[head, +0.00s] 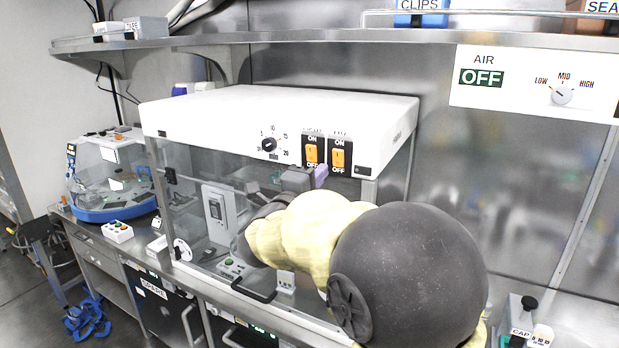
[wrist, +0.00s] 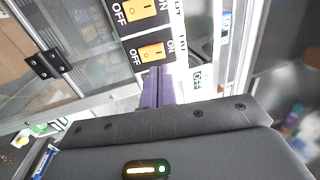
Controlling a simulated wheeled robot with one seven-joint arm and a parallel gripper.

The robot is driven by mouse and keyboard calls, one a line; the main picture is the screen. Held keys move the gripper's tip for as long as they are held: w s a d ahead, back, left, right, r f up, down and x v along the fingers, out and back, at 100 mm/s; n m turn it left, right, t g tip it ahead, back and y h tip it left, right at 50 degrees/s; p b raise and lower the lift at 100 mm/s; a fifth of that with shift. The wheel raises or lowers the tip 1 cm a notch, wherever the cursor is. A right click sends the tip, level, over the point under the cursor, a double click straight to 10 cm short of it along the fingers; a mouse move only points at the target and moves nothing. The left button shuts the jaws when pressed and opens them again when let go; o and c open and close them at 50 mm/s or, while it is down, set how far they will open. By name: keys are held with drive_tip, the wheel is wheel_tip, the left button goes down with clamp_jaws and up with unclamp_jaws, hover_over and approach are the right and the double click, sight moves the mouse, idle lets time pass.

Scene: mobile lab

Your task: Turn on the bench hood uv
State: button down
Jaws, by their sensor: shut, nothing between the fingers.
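The white bench hood (head: 230,118) has two orange rocker switches on its front, each marked ON above and OFF below. The UV switch (head: 338,157) is the right one, beside the light switch (head: 311,153). In the wrist view the UV switch (wrist: 152,52) is the nearer one, with the light switch (wrist: 136,10) beyond it. My gripper (head: 321,172) is shut and empty, its purple fingers just below the switches. In the wrist view my gripper's fingertips (wrist: 158,72) overlap the edge of the UV switch plate; I cannot tell whether they touch. The rocker's tilt is unclear.
A timer dial (head: 269,144) sits left of the switches. The hood's clear front (head: 205,200) is below, with a handle (head: 253,291) low down. An air panel (head: 530,85) reading OFF is at right. A steel shelf (head: 300,37) runs above.

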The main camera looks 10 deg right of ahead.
sight(336, 153)
drive_tip(key=p+x, duration=0.2)
drive_tip(key=x, duration=0.3)
drive_tip(key=shift+w+d+r+p, duration=0.15)
drive_tip(key=shift+d+p, duration=0.05)
drive_tip(key=shift+p, duration=0.1)
drive_tip(key=shift+w+d, duration=0.2)
drive_tip(key=shift+w, duration=0.15)
drive_tip(key=shift+a, duration=0.1)
